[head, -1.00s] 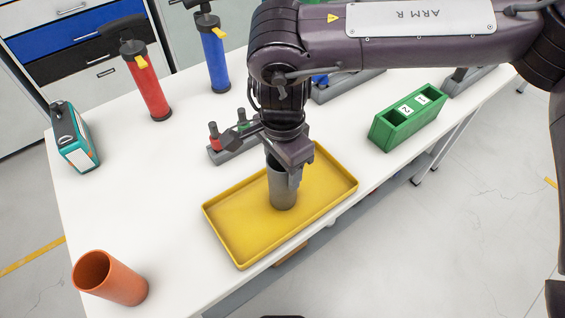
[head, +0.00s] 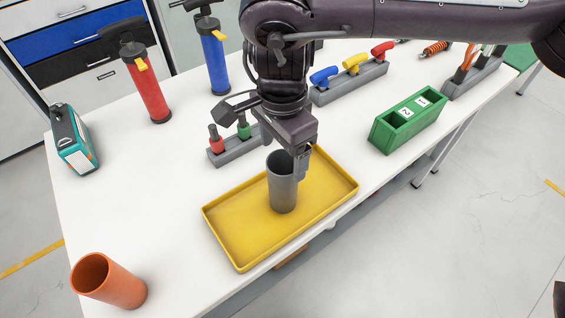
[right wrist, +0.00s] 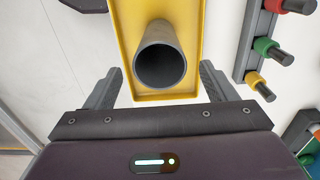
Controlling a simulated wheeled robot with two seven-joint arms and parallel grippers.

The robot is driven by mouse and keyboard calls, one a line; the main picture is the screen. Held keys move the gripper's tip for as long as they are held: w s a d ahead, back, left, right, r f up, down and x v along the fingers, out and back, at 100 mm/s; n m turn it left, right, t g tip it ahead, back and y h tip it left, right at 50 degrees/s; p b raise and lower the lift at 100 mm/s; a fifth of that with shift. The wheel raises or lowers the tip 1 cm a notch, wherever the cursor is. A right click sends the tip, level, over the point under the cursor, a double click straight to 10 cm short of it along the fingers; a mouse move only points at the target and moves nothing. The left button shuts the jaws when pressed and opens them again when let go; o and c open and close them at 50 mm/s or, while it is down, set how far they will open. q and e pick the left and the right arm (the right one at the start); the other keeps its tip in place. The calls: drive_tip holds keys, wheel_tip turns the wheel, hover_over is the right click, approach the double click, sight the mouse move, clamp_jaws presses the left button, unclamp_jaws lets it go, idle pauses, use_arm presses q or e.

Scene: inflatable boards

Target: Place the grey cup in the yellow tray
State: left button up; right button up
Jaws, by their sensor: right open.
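The grey cup (head: 282,184) stands upright in the yellow tray (head: 240,240) on the white table. In the right wrist view the cup (right wrist: 161,62) shows its open mouth, with the tray (right wrist: 125,15) behind it. My right gripper (head: 290,160) is open, just above and behind the cup's rim in the head view. In the right wrist view its two fingers (right wrist: 158,88) are spread wide, one on each side of the cup's mouth, with gaps to it. My left gripper is not in view.
An orange cup (head: 115,282) stands at the table's front left. A grey rack with red and green plugs (head: 235,148) is close behind the tray. A green two-slot box (head: 408,120) is to the right. Pumps, red (head: 150,85) and blue (head: 213,60), stand at the back.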

wheel_tip(320, 180, up, 7)
drive_tip(key=shift+f+p, duration=0.2)
drive_tip(key=shift+p, duration=0.15)
idle(0.3)
